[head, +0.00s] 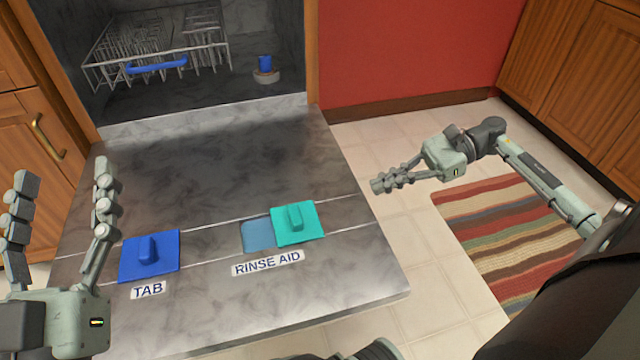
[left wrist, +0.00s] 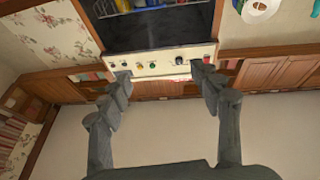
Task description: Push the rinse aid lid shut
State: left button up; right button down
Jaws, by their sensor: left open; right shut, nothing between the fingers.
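The rinse aid lid (head: 298,223) is a teal square with a raised grip on the open dishwasher door (head: 230,175). It sits slid to the right, and part of the blue rinse aid recess (head: 258,236) shows at its left. The "RINSE AID" label (head: 268,263) is just below. My left gripper (head: 62,185) is open and empty at the left, above the door's left edge and well apart from the lid. My right gripper (head: 378,186) is shut and empty, to the right of the door, beyond and to the right of the lid.
A blue tab lid (head: 150,256) covers the compartment above the "TAB" label (head: 148,290). A dish rack (head: 160,45) and a blue-topped part (head: 265,70) are inside the dishwasher. A striped rug (head: 510,240) lies on the floor at the right. Wooden cabinets (head: 580,80) stand at the back right.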

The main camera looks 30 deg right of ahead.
send_near(280, 226)
jog(key=shift+w+a+f+p, duration=0.1)
jog(key=shift+w+a+p, duration=0.15)
jog(key=shift+a+p, duration=0.25)
pick_arm(q)
jog(key=shift+w+a+f+g+y, duration=0.2)
jog(key=shift+f+g, duration=0.15)
jog(key=shift+f, duration=0.3)
jog(key=shift+w+a+f+g+y, duration=0.1)
jog(key=shift+w+f+g+y, duration=0.15)
jog(key=shift+f, duration=0.45)
jog(key=shift+w+a+f+g+y, duration=0.15)
jog(key=shift+f+g, duration=0.25)
jog(key=shift+f, duration=0.25)
pick_arm(e)
jog(key=shift+w+a, duration=0.1)
jog(key=shift+a, duration=0.3)
